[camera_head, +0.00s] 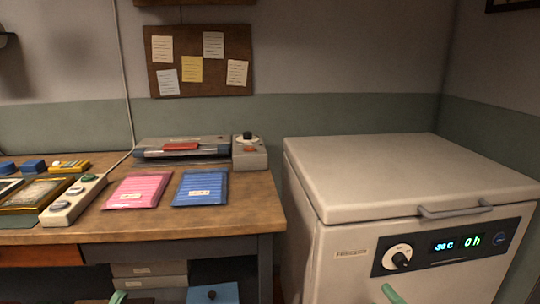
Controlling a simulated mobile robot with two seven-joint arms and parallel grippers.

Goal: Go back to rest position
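At the bottom edge of the head view, a small mint-green tip, which looks like part of my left gripper (118,297), shows in front of the workbench drawers. A similar mint-green tip, which looks like part of my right gripper (392,294), shows low in front of the white chest freezer (350,262). Only these tips are in the picture. The rest of both grippers is cut off below, so I cannot see whether they are open or hold anything.
A wooden workbench (240,212) at left carries a pink packet (139,189), a blue packet (201,188), a laminator-like machine (182,147), a control box (249,152) and a power strip (72,201). The freezer lid (400,175) is closed. A narrow gap separates bench and freezer.

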